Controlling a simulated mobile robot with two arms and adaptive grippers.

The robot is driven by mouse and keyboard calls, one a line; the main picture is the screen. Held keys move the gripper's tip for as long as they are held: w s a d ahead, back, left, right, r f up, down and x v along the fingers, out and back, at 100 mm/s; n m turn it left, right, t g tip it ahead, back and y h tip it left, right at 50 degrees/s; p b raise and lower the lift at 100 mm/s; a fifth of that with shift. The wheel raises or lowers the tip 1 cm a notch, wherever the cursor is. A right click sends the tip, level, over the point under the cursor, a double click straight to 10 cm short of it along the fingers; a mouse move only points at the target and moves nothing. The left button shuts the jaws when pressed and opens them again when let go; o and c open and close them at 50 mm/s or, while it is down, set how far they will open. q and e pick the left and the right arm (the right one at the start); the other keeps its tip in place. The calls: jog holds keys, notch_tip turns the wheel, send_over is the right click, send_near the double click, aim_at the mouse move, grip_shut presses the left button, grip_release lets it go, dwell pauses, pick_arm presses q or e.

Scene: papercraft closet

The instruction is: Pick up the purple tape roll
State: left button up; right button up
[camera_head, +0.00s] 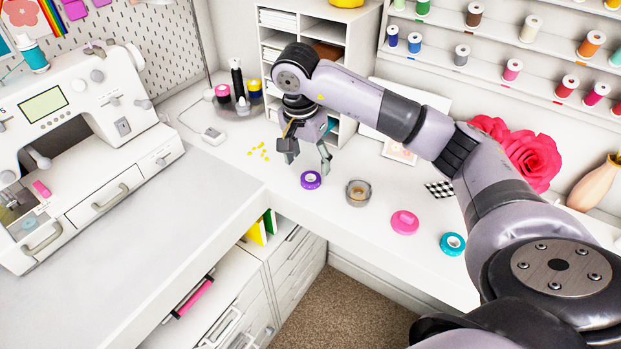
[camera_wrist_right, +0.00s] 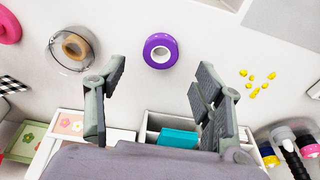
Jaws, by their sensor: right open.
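The purple tape roll (camera_head: 311,180) lies flat on the white desk, near its front edge, in the head view. In the right wrist view the purple tape roll (camera_wrist_right: 150,50) shows its white core, beyond and between the two fingers. My right gripper (camera_head: 308,160) is open and empty, above the desk and a little behind the roll. The fingers show spread apart in the right wrist view (camera_wrist_right: 155,100), not touching the roll. My left gripper is not in view.
A clear tape dispenser (camera_head: 358,192), a pink disc (camera_head: 404,222) and a teal tape roll (camera_head: 452,244) lie to the right. Yellow bits (camera_head: 260,151) lie to the left. A white shelf unit (camera_head: 305,35) stands behind the gripper. A sewing machine (camera_head: 75,130) stands at left.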

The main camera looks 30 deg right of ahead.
aim_at(310, 173)
jog(key=f, duration=0.1)
jog(key=f+p, duration=0.1)
jog(key=f, duration=0.1)
jog(key=f+p, duration=0.1)
jog(key=shift+w+d+f, duration=0.1)
jog(key=shift+d+f, duration=0.15)
jog(key=shift+w+d+f, duration=0.1)
jog(key=shift+f, duration=0.45)
jog(key=c, duration=0.9)
jog(key=shift+r, duration=0.15)
